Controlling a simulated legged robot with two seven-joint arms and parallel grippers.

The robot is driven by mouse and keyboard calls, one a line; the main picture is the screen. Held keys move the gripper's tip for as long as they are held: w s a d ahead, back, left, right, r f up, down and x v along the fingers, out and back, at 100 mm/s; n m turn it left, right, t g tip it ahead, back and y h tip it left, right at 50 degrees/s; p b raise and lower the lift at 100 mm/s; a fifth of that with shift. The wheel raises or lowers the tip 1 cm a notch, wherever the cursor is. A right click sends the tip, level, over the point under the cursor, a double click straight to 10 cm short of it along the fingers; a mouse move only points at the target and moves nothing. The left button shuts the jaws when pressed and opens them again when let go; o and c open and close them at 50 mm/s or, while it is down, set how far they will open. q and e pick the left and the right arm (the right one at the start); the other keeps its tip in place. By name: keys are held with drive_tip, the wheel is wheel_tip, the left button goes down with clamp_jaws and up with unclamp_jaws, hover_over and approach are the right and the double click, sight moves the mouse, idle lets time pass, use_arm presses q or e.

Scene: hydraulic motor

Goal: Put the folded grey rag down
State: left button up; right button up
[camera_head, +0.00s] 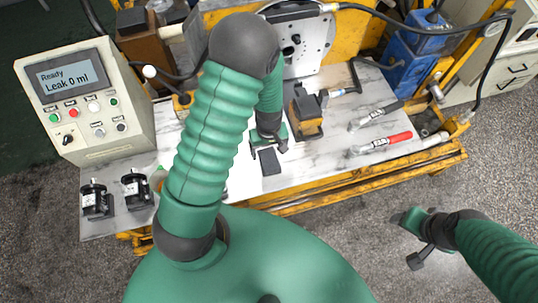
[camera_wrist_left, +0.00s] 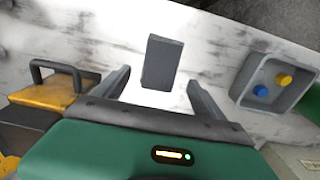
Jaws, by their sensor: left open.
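The folded grey rag (camera_head: 269,161) is a small dark grey rectangle on the white, smudged bench top. It also shows in the left wrist view (camera_wrist_left: 162,62), lying flat just beyond and between the fingertips. My left gripper (camera_head: 268,146) is open, with its fingers apart on either side in the left wrist view (camera_wrist_left: 159,80) and nothing between them. I cannot tell whether a finger touches the rag. My right gripper (camera_head: 412,240) is off to the right over the grey floor, away from the bench; its jaw opening is unclear.
A yellow and black block with a handle (camera_head: 307,115) stands right of the rag. A grey tray (camera_wrist_left: 276,82) holds a blue and a yellow piece. A red-handled tool (camera_head: 385,142) lies at right. Two black motors (camera_head: 96,199) and the leak tester (camera_head: 85,100) stand left.

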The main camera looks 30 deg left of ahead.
use_arm(q)
wheel_tip(320, 180, up, 6)
wheel_tip(320, 180, up, 11)
drive_tip(key=m+t, duration=0.3)
drive_tip(key=m, duration=0.7)
hover_over(269, 158)
drive_tip(key=s+d, duration=0.5)
drive_tip(key=shift+w+a+f, duration=0.15)
drive_tip(key=shift+w, duration=0.1)
